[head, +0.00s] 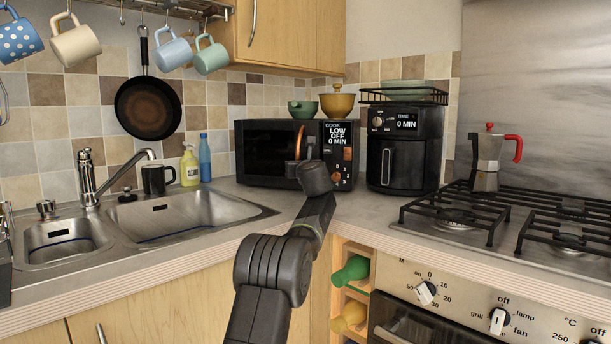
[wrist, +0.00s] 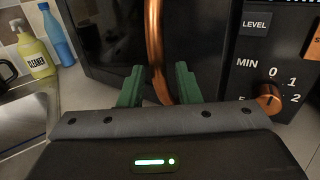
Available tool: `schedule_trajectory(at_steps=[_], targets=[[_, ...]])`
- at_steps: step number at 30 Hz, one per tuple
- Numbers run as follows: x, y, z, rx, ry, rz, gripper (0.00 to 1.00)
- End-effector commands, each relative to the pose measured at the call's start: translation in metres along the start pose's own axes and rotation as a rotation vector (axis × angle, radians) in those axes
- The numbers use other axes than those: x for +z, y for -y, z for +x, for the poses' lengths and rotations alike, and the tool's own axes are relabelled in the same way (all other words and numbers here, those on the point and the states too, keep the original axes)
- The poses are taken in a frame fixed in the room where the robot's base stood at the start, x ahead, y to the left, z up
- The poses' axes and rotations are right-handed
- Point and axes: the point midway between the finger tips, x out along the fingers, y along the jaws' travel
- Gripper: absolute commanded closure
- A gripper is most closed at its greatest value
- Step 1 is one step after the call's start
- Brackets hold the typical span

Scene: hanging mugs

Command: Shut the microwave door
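The black microwave (head: 265,153) stands in the counter corner. Its dark door (wrist: 110,42) looks flush or nearly flush with the control panel (wrist: 275,55) at right; I cannot tell whether a small gap is left. A curved copper handle (wrist: 154,45) runs down the door's right side, and part of it also shows in the head view (head: 299,140). My gripper (wrist: 159,72) is at the handle, its two green fingers apart with the handle's lower part between them. Clear space shows on both sides of the handle. In the head view my wrist hides much of the gripper.
A yellow cleaner bottle (wrist: 36,50) and a blue bottle (wrist: 57,38) stand left, beside the sink (head: 185,213). A hob is at right.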

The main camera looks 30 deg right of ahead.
Motion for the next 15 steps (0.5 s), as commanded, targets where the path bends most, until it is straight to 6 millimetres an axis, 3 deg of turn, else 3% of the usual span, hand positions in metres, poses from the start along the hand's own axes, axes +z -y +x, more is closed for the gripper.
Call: schedule_trajectory(at_steps=[15], targets=[[-0.002, 0.0, -0.081, -0.001, 0.0, 0.001, 0.7]])
